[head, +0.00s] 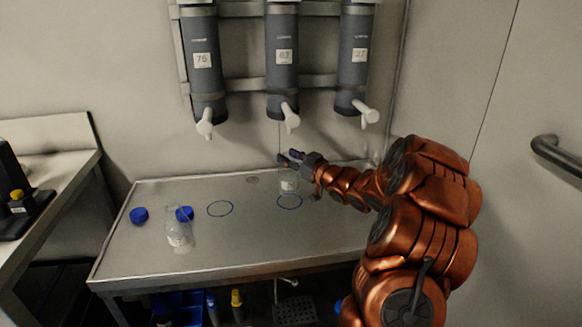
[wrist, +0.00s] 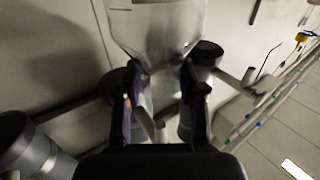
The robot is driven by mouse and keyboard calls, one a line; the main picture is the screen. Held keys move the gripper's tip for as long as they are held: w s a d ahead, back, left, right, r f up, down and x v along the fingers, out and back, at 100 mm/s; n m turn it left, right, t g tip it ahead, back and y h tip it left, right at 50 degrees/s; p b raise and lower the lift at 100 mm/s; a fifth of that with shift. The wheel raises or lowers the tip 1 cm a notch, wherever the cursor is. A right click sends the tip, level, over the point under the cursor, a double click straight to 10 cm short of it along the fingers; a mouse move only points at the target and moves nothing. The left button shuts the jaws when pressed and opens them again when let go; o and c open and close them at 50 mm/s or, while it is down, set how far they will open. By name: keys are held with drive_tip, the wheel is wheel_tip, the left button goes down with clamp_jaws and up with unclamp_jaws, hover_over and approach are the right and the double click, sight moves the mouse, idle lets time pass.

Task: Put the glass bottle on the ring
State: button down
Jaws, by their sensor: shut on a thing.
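A clear glass bottle (head: 289,184) hangs from my gripper (head: 290,160), which is shut on it near its top. Another clear glass bottle (head: 180,232) stands at the front left of the table. In the wrist view the held bottle (wrist: 155,30) widens beyond my gripper's fingers (wrist: 160,105), with its narrow part between them.
The steel table (head: 250,240) carries a blue cap (head: 139,215) at the left and another blue cap (head: 184,213) behind the standing bottle. Three grey dispensers (head: 283,60) with white taps hang on the wall above. The table's front middle is clear.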

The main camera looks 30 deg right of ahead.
drive_tip(key=shift+d+f, duration=0.15)
drive_tip(key=shift+f, duration=1.75)
drive_tip(key=c, duration=0.7)
unclamp_jaws()
drive_tip(key=shift+r, duration=0.2)
drive_tip(key=shift+s+f, duration=0.1)
drive_tip(key=shift+s, duration=0.1)
drive_tip(key=s, duration=0.3)
drive_tip(key=s+d, duration=0.1)
drive_tip(key=s, duration=0.3)
drive_tip(key=s+d, duration=0.1)
drive_tip(key=s, duration=0.3)
drive_tip(key=shift+s+d+b, duration=0.1)
drive_tip(key=shift+s+b, duration=0.05)
drive_tip(key=shift+b, duration=0.15)
